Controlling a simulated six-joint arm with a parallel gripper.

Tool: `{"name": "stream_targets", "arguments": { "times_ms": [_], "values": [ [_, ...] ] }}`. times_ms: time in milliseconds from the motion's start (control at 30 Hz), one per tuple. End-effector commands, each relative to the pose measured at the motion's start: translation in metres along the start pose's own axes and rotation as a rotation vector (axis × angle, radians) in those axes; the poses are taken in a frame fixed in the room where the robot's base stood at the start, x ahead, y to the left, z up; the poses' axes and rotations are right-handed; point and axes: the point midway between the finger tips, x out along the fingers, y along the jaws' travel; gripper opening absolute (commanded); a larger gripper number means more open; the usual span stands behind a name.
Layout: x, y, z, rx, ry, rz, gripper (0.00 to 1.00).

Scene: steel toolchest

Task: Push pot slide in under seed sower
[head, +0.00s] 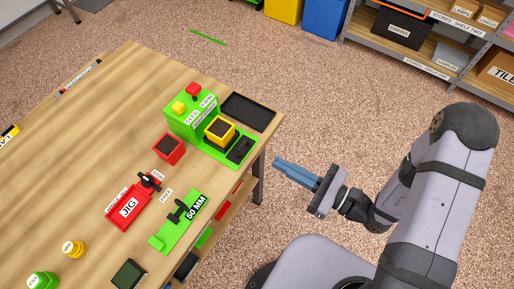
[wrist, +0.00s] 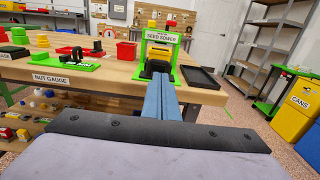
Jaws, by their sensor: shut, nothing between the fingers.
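The green seed sower (head: 190,112) stands near the table's right corner, with a red knob and a yellow knob on top. It also shows in the wrist view (wrist: 161,38), straight ahead. The pot slide (head: 241,149) is at the sower's front, on its green base, with a dark front end. A yellow pot (head: 220,130) with dark filling sits on it, outside the sower's housing. My gripper (head: 277,168) is shut and empty, off the table's edge in front of the slide. In the wrist view its blue fingers (wrist: 160,98) point toward the slide and partly cover it.
A black tray (head: 248,112) lies right of the sower. A red pot (head: 169,148), a red jig (head: 128,207) and a green 50 mm gauge (head: 180,222) lie on its other side. The table edge is between my gripper and the slide; the air there is clear.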

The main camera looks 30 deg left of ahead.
Motion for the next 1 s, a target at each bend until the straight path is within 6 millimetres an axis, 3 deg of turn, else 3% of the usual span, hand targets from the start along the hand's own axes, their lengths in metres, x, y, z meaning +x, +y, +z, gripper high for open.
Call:
{"name": "stream_targets", "arguments": {
  "times_ms": [500,700,1000],
  "values": [
    [0.067,0.001,0.002,0.000,-0.001,0.004,0.00],
    [0.081,0.001,0.001,0.000,-0.001,0.002,0.00],
    [0.085,0.000,0.000,0.001,-0.001,0.000,0.00]
  ]
}}
